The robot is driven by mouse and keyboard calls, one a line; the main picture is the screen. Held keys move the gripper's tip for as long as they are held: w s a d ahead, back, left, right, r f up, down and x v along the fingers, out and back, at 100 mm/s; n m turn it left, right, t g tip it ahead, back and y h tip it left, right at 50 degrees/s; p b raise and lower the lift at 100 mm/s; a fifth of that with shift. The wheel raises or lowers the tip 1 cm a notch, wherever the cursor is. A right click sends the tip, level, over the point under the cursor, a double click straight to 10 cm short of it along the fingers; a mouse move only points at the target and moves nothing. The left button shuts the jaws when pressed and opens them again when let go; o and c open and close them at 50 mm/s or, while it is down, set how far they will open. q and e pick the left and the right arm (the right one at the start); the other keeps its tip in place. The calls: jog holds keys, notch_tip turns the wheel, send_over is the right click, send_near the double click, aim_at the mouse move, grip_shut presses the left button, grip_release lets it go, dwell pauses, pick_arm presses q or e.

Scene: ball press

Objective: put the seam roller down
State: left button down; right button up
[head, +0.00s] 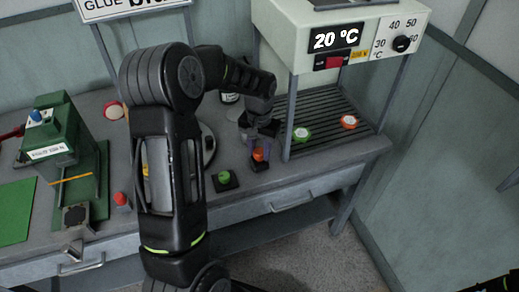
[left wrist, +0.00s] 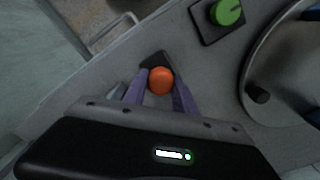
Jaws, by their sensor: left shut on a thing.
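The seam roller (head: 259,154) shows as an orange knob above a dark part, near the front edge of the workbench. In the left wrist view the orange knob (left wrist: 160,81) sits between the two purple fingers, with a dark part (left wrist: 156,60) just beyond it. My left gripper (head: 261,142) points down and is shut on the seam roller. The roller's lower end is partly hidden, and I cannot tell whether it touches the bench. My right gripper is not in view.
A green knob on a black plate (head: 224,178) is left of the roller. A round plate (left wrist: 285,70) lies beside it. A heater box (head: 335,35) stands over a slatted shelf (head: 325,110) with green and orange-red round things. A green press (head: 55,140) stands at left.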

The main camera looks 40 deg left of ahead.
aim_at(259, 150)
pick_arm(q)
jog(key=c, duration=1)
grip_release()
jog(key=shift+f, duration=0.15)
notch_tip(259, 150, up, 12)
jog(key=b, duration=0.1)
jog(key=shift+r, duration=0.2)
